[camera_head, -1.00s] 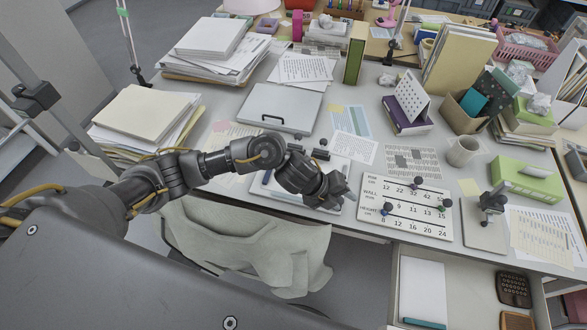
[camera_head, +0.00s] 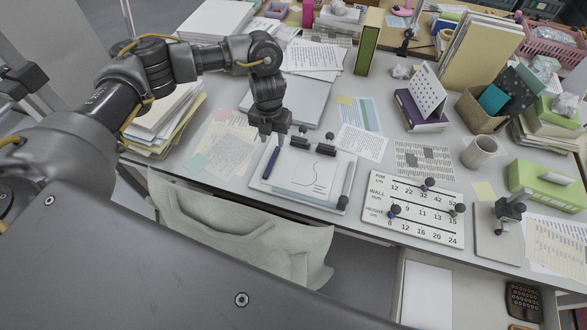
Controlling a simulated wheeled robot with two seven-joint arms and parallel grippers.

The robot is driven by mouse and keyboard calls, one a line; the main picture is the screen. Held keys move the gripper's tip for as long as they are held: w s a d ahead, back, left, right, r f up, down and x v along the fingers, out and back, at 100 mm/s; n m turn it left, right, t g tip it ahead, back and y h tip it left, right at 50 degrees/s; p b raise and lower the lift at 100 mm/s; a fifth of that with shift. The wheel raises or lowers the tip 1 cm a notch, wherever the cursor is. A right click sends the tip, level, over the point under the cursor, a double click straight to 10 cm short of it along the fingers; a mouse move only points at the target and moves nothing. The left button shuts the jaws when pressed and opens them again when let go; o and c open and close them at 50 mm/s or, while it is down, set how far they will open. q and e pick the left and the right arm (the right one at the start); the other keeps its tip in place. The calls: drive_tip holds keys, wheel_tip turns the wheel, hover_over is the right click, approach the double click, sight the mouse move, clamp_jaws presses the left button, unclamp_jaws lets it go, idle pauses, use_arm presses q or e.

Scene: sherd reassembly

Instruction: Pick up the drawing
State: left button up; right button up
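The drawing (camera_head: 303,180), a white sheet with a thin dark curved line, lies on a pale board (camera_head: 283,191) near the front edge of the desk. A blue pen (camera_head: 271,163) lies on the board's left side. My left gripper (camera_head: 272,138) points down over the board's upper left corner, above the pen. Its fingertips look apart with nothing between them. It is clear of the drawing's curved line. My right gripper is not in view.
A mug (camera_head: 480,150), a green box (camera_head: 547,186) and a small stand (camera_head: 508,215) are further right. Printed sheets (camera_head: 222,147) lie left, beside stacked papers. A grey cloth (camera_head: 235,235) hangs in front of the desk.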

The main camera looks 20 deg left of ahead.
sight(274, 156)
use_arm(q)
wheel_tip(274, 156, down, 2)
drive_tip(key=shift+s+d+f, duration=0.1)
drive_tip(key=shift+f, duration=0.25)
wheel_tip(274, 156, down, 4)
drive_tip(key=shift+s+f, duration=0.15)
drive_tip(key=shift+f, duration=0.1)
clamp_jaws()
